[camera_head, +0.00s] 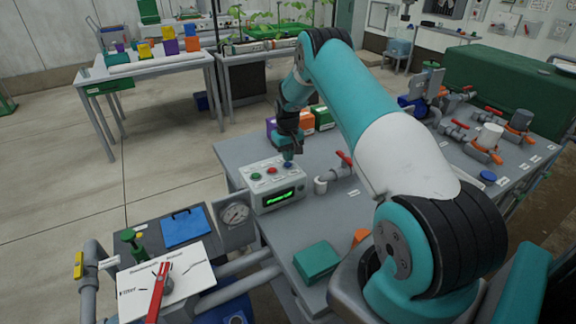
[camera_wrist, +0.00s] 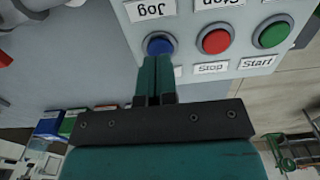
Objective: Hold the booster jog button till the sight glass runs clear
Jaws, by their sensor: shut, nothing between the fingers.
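The blue jog button (camera_wrist: 160,44) is on a pale control box, and its "Jog" label reads upside down in the wrist view. The control box (camera_head: 262,198) stands on the grey bench in the head view, with a lit green display. My gripper (camera_wrist: 155,62) is shut and empty, its fingertips at the near edge of the blue button. In the head view my gripper (camera_head: 288,158) points down over the box's right end. I cannot tell whether the tips touch or press the button. I cannot pick out the sight glass.
A red stop button (camera_wrist: 215,41) and a green start button (camera_wrist: 272,35) sit beside the blue one. A red-handled valve (camera_head: 345,160) stands right of the box. A pressure gauge (camera_head: 235,214) is at its left. A teal box (camera_head: 316,261) lies on the near bench.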

